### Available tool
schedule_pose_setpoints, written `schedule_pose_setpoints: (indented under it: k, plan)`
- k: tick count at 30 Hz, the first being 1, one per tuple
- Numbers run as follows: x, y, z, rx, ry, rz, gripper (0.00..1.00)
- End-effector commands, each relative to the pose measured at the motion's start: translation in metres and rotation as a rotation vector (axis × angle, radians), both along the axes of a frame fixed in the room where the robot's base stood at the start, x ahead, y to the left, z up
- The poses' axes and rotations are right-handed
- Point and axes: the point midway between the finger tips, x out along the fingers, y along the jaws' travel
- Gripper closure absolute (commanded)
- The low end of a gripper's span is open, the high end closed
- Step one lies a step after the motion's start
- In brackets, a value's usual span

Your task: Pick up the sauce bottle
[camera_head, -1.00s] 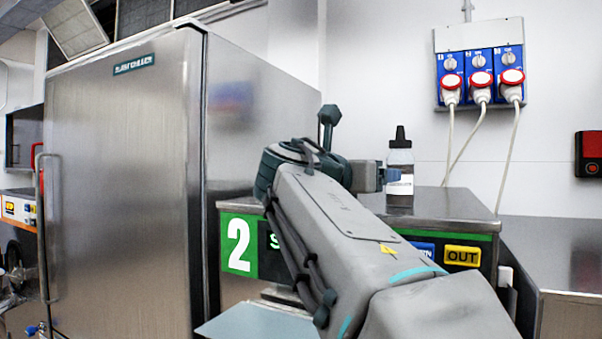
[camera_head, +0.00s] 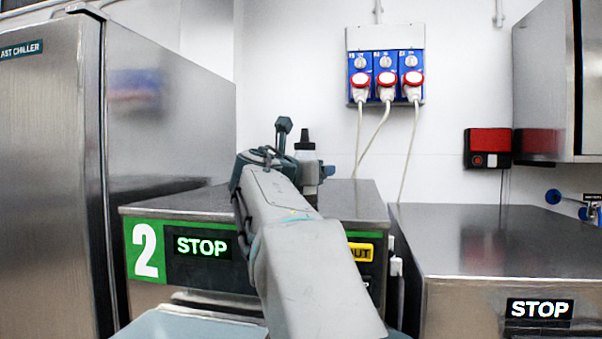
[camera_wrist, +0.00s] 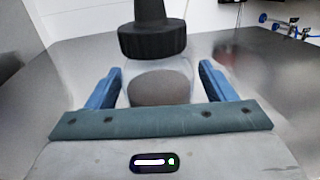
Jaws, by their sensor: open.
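The sauce bottle (camera_head: 306,151) has a black nozzle cap and a clear body. In the head view it stands on the steel top of machine 2, and my arm hides its lower part. In the wrist view the bottle (camera_wrist: 160,68) is upright just ahead, its body lined up between the two blue fingers. My gripper (camera_wrist: 160,80) is open, with a finger on each side of the bottle and gaps showing beside it. In the head view my gripper (camera_head: 328,171) is mostly hidden behind my arm, with a bit of blue finger showing beside the bottle.
Machine 2 (camera_head: 150,208) carries a STOP display and a steel top (camera_head: 350,200). A tall steel chiller (camera_head: 45,150) stands on the left. A second steel machine (camera_head: 490,240) is on the right. Plug sockets (camera_head: 386,75) and a red box (camera_head: 488,146) are on the wall.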

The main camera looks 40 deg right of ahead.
Motion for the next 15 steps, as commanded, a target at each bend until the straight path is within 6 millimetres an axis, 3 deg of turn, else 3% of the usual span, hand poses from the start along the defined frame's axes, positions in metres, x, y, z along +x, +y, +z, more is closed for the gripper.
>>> schedule_pose_setpoints:
  k: [8, 13, 15]
  plan:
    - [0.0015, -0.0025, -0.0003, 0.000, -0.001, 0.000, 0.26]
    - [0.0015, -0.0024, -0.0004, 0.000, -0.001, 0.000, 0.72]
    - [0.0012, -0.0022, 0.0004, 0.000, -0.001, 0.001, 0.72]
